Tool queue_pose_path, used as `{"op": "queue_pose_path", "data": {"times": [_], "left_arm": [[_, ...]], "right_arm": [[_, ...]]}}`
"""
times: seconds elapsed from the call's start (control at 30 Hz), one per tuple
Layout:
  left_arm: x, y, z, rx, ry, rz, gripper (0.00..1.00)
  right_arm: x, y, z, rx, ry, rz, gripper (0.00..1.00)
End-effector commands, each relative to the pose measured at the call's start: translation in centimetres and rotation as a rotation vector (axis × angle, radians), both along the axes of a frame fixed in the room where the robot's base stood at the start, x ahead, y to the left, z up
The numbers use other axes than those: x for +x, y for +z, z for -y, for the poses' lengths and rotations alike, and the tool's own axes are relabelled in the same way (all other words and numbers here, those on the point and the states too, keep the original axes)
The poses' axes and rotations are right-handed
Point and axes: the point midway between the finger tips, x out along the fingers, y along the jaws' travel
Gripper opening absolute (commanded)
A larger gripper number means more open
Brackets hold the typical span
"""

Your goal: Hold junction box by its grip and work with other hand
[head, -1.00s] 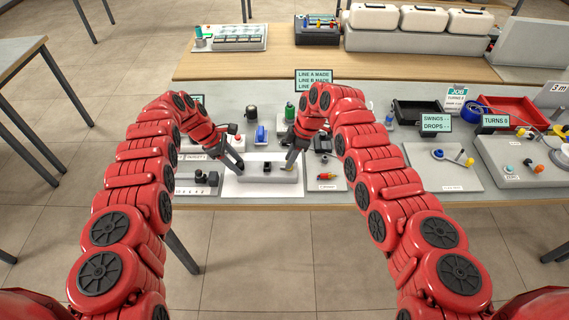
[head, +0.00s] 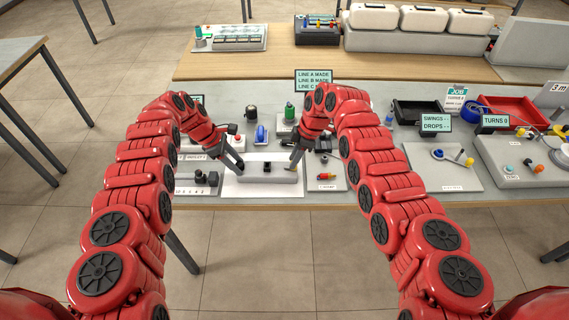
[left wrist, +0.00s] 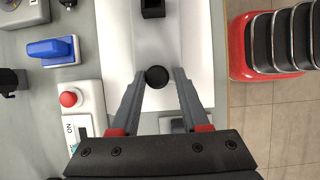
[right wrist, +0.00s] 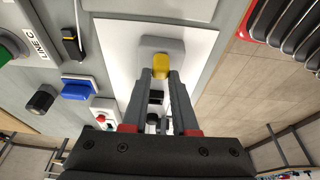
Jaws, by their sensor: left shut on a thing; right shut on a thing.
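The junction box (head: 262,175) is a long light-grey block on a white mat (head: 240,191) at the table's front edge. My left gripper (head: 241,169) is at its left end. In the left wrist view its fingers (left wrist: 157,80) are shut on a round black grip (left wrist: 157,76). My right gripper (head: 293,168) is at the right end. In the right wrist view its fingers (right wrist: 160,76) are shut on a yellow knob (right wrist: 160,64) on the box. A black square part (right wrist: 155,97) stands on the box between the grippers.
A blue part (head: 261,134) and a red button (left wrist: 68,99) stand behind the box. A panel with a red-yellow piece (head: 327,176) lies to the right. Black (head: 418,111) and red (head: 506,110) trays are further right. Signs stand behind.

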Motion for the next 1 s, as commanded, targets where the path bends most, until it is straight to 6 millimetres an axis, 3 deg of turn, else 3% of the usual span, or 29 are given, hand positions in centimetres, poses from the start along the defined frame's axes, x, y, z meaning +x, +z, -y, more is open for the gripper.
{"op": "queue_pose_path", "data": {"times": [0.03, 0.23, 0.27, 0.4, 0.47, 0.77, 1.0], "left_arm": [[-1.2, -1.9, -0.1, 0.008, -0.003, -0.034, 0.00], [-1.2, -1.9, -0.1, 0.008, -0.003, -0.033, 0.00], [-1.2, -1.9, -0.1, 0.008, -0.003, -0.033, 0.00], [-1.2, -1.9, -0.1, 0.008, -0.003, -0.033, 0.00], [-1.2, -1.9, -0.1, 0.008, -0.004, -0.034, 0.00], [-1.2, -1.9, -0.1, 0.008, -0.005, -0.034, 0.00], [-1.2, -1.9, -0.1, 0.008, -0.006, -0.034, 0.00]], "right_arm": [[-0.2, -0.6, 0.1, -0.002, 0.002, -0.009, 0.00], [-0.2, -0.6, 0.5, -0.002, 0.000, -0.008, 0.00], [-0.2, -0.6, 0.5, -0.002, 0.001, -0.008, 0.28], [-0.1, -0.5, 0.5, -0.001, 0.001, -0.005, 0.54], [-0.1, -0.5, 0.5, -0.001, 0.000, -0.004, 0.62], [0.0, -0.3, 0.4, 0.000, 0.000, -0.001, 0.62], [-0.1, 1.8, 1.1, 0.001, -0.001, 0.005, 0.62]]}}
